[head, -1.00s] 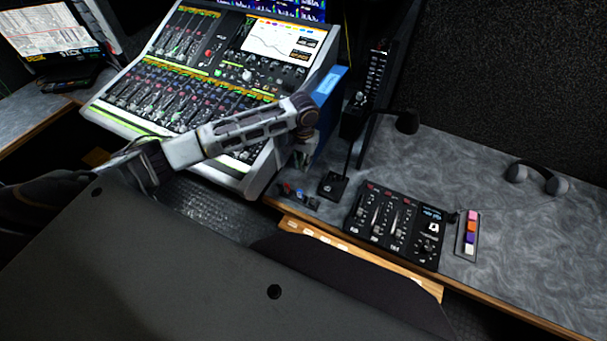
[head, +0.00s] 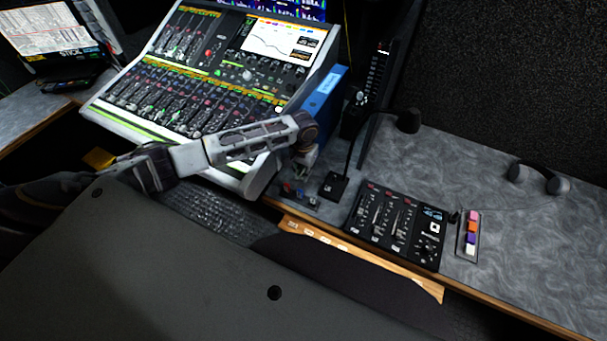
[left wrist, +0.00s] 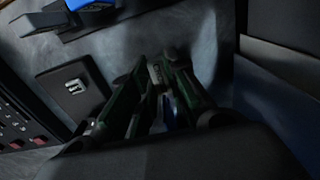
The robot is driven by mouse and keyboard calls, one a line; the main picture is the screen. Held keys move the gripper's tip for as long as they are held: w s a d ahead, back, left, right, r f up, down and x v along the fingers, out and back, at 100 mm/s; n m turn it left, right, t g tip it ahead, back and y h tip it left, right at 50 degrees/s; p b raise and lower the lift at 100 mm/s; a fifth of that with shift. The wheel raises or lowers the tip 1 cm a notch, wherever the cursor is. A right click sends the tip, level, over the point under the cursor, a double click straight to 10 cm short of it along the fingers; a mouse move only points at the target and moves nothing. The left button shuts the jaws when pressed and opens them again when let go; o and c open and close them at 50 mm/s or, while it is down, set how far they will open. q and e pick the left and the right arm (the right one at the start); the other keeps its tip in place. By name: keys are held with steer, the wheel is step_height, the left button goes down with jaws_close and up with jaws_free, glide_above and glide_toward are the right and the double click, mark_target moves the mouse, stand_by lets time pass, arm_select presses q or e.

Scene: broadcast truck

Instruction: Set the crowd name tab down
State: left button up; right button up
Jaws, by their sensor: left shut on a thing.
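My left gripper (head: 303,173) is low over the desk, between the big console and the gooseneck microphone's base. In the left wrist view its fingers (left wrist: 157,90) are shut on a small pale tab, the crowd name tab (left wrist: 155,74), whose marking is too small to read. The fingers hide most of the tab. The desk surface shows close beyond the fingertips; I cannot tell whether the tab touches it. A bluish bit (left wrist: 168,112) shows between the fingers, unclear. My right gripper is not in view.
The microphone base (head: 333,186) stands just right of the gripper. Small red and blue items (head: 290,188) lie at the desk's front edge. A small fader panel (head: 398,225) is further right. A blue binder (head: 322,98) stands behind. Desk near the headphones (head: 539,178) is clear.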

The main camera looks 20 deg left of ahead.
arm_select(q)
steer(key=shift+f, duration=0.8)
steer(key=o, duration=0.8)
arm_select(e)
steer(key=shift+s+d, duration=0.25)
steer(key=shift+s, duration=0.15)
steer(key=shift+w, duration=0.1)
